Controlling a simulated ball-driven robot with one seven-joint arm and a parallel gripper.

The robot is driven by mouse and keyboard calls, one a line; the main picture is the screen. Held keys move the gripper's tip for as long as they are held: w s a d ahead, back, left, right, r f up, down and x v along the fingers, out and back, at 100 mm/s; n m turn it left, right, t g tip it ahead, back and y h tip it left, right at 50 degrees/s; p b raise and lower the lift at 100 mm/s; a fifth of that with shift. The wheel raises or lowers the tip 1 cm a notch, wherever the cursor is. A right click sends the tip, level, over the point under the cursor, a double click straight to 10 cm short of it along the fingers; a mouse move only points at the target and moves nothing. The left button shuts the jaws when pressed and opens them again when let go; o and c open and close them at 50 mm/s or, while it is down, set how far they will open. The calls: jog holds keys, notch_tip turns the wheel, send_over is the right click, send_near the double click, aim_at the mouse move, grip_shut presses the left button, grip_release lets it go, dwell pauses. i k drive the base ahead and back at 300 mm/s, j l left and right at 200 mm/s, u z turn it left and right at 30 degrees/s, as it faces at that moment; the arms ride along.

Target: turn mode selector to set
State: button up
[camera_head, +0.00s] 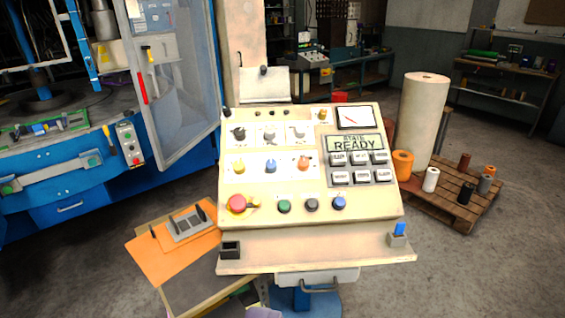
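A cream control console (300,237) stands in the middle of the view, facing me. Its sloped panel has two rows of rotary knobs: a black knob (239,133), two grey knobs (269,134) (300,133), a yellow knob (239,166), a blue knob (270,166) and an orange knob (303,164). Their labels are too small to read, so I cannot tell which is the mode selector or where it points. My gripper does not show in this view.
The panel also has a red emergency button (237,203), several push buttons and a keypad (361,167). A blue machine with an open clear door (175,90) stands left. A pallet (453,205) with rolls stands right. Low orange sheets (160,256) lie at front left.

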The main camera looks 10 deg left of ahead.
aim_at(239, 132)
jog(key=i+j, duration=0.1)
jog(key=i, duration=1.4)
jog(key=i+j+z, duration=0.1)
jog(key=i, duration=0.65)
